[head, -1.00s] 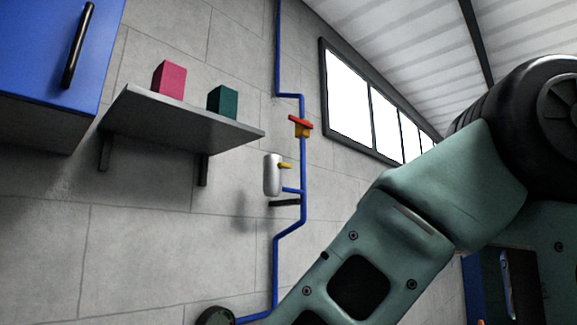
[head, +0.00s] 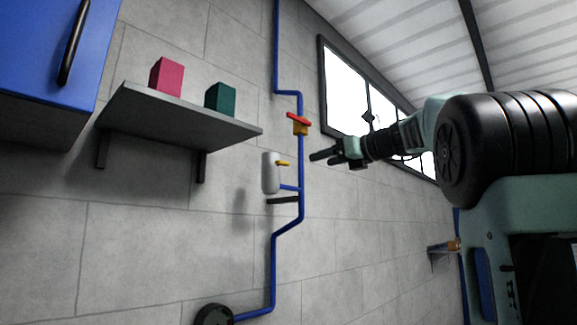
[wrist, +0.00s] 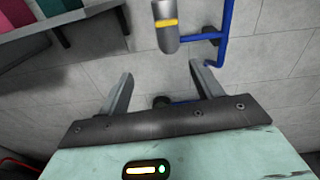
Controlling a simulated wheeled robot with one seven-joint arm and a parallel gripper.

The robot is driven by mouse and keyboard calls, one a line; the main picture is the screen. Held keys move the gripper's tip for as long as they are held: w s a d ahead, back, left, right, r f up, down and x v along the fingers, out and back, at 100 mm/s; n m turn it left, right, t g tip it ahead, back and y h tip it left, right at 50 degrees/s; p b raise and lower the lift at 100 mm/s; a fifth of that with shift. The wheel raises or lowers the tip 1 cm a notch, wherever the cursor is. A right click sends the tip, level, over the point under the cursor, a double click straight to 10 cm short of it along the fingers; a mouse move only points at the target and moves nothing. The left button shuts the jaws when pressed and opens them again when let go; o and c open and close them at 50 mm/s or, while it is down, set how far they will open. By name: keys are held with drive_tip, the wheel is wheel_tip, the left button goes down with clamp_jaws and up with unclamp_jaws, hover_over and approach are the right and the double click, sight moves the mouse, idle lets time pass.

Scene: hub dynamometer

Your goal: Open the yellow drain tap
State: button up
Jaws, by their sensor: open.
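The yellow drain tap (head: 283,163) is a small yellow lever on the upper part of a light grey cylinder (head: 270,173) fixed to a blue pipe on the wall. In the wrist view the yellow tap (wrist: 166,22) shows as a band across the cylinder, beyond and above the fingertips. My gripper (head: 318,156) is to the right of the tap in the head view, apart from it and pointing left. In the wrist view my gripper (wrist: 158,72) has its two fingers spread with nothing between them.
A red-handled valve (head: 299,122) sits on the blue pipe (head: 288,226) above the cylinder. A grey shelf (head: 180,118) with a pink box (head: 167,77) and a green box (head: 220,98) is at left. A blue cabinet (head: 40,60) stands upper left.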

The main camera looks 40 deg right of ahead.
sight(285, 162)
drive_tip(key=shift+m+t+h, duration=0.3)
drive_tip(key=shift+m+t, duration=0.1)
drive_tip(key=shift+m, duration=0.1)
drive_tip(key=shift+w+r+p, duration=0.4)
drive_tip(key=shift+w+p, duration=0.7)
drive_tip(key=shift+w, duration=1.5)
drive_tip(key=shift+w+r+p, duration=0.4)
drive_tip(key=shift+w+p, duration=0.7)
drive_tip(key=shift+w, duration=1.5)
drive_tip(key=shift+w+r+p, duration=0.4)
drive_tip(key=shift+w+p, duration=0.7)
drive_tip(key=shift+w, duration=1.5)
drive_tip(key=c, duration=1)
